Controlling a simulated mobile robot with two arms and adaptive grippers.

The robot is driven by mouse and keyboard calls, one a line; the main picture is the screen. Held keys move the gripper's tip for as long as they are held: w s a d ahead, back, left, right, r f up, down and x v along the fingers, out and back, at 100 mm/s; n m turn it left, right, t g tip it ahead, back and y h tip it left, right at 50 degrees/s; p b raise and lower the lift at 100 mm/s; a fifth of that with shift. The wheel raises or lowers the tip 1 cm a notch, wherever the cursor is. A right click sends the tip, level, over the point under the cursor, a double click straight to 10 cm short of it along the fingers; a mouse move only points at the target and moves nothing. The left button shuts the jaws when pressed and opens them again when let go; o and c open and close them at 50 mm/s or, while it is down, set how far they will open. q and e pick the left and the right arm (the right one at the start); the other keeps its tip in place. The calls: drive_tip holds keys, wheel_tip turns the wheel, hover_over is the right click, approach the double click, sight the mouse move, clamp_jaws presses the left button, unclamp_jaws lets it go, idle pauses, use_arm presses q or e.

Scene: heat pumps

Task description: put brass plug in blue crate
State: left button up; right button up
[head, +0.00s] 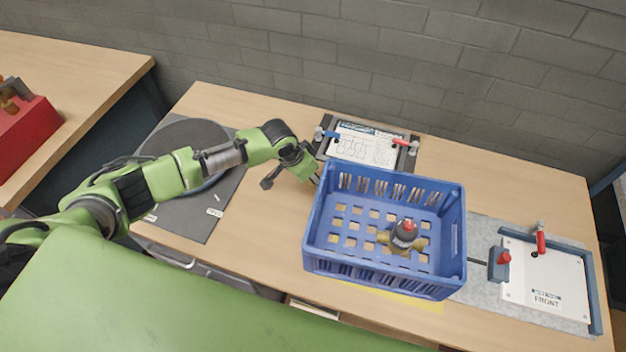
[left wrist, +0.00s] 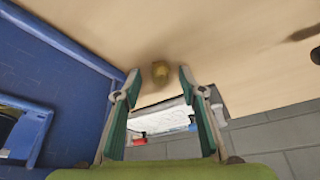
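The blue crate (head: 452,240) stands on the wooden table in the head view. Its wall also fills the left side of the left wrist view (left wrist: 62,90). A small brass plug (left wrist: 160,71) lies on the table just beyond my left fingertips in the left wrist view, slightly blurred. I cannot make it out in the head view. My left gripper (head: 292,181) is open and empty, pointing down beside the crate's left wall. Its two fingers stand on either side of the plug in the left wrist view (left wrist: 159,74), not closed on it. My right gripper is not in view.
A brass-bodied part with a dark, red-topped head (head: 404,236) sits in the crate. A clamped clipboard (head: 362,145) lies behind it. A white board with clamps (head: 548,282) is at right. A dark round turntable (head: 182,205) lies under my left arm.

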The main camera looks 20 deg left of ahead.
use_arm(q)
clamp_jaws()
drive_tip(key=shift+r, duration=0.15)
